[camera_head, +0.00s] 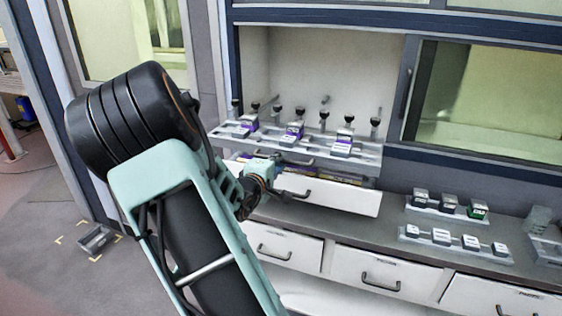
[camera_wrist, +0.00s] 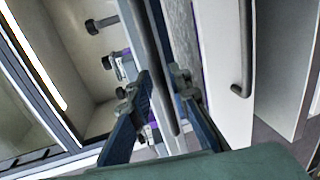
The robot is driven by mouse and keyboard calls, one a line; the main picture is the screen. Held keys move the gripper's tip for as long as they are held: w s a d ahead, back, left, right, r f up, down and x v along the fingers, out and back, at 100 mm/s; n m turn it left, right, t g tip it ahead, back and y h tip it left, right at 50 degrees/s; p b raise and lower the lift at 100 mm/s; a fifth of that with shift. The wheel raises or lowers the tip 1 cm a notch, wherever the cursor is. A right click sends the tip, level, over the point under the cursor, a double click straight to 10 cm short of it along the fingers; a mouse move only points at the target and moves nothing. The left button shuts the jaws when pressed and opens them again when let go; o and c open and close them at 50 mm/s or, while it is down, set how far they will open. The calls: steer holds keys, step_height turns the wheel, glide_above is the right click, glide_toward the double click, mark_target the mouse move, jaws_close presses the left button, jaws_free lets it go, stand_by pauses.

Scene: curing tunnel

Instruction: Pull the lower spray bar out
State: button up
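My gripper (camera_wrist: 160,85) reaches in from the lower edge of the wrist view, its two dark blue fingers a short gap apart. A long grey bar (camera_wrist: 138,28) runs lengthwise between them. I cannot tell whether the fingers press on it. In the head view my gripper (camera_head: 270,180) is at the left, just under a pale rack (camera_head: 350,158) and by the white drawer front (camera_head: 345,198). The head view does not clearly show which part is the lower spray bar; my arm and gripper hide some of that area.
Black-topped fittings (camera_head: 375,124) and purple-marked blocks stand along the rack. The drawer's dark handle (camera_wrist: 243,60) is right of my fingers in the wrist view. The grey counter (camera_head: 395,235) holds small trays of blocks at right. Closed drawers (camera_head: 370,272) line its front.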

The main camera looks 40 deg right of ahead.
steer(key=v, duration=1)
steer(key=shift+s+a, duration=0.15)
